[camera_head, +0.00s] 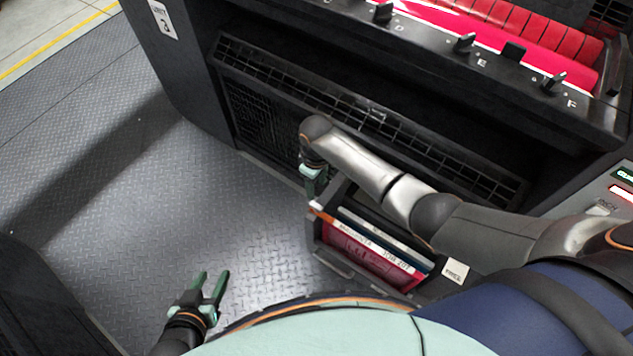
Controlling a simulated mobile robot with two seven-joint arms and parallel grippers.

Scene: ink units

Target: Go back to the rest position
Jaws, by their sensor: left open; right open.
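My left gripper (211,288) is at the lower left of the head view, over the floor. Its two green fingers stand apart with nothing between them. My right arm reaches in from the right, over a dark crate. My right gripper (313,183) points down beside the crate's far left corner, in front of the machine's grille. Its green fingers are partly seen, and I see nothing held in them. I cannot tell whether it touches the crate.
The dark crate (318,232) holds flat magenta and blue items with white labels. A large black machine (290,50) with a grille, several knobs and red rollers (520,22) fills the top and right. Open metal floor (110,215) lies at left, with a yellow line (60,40) beyond.

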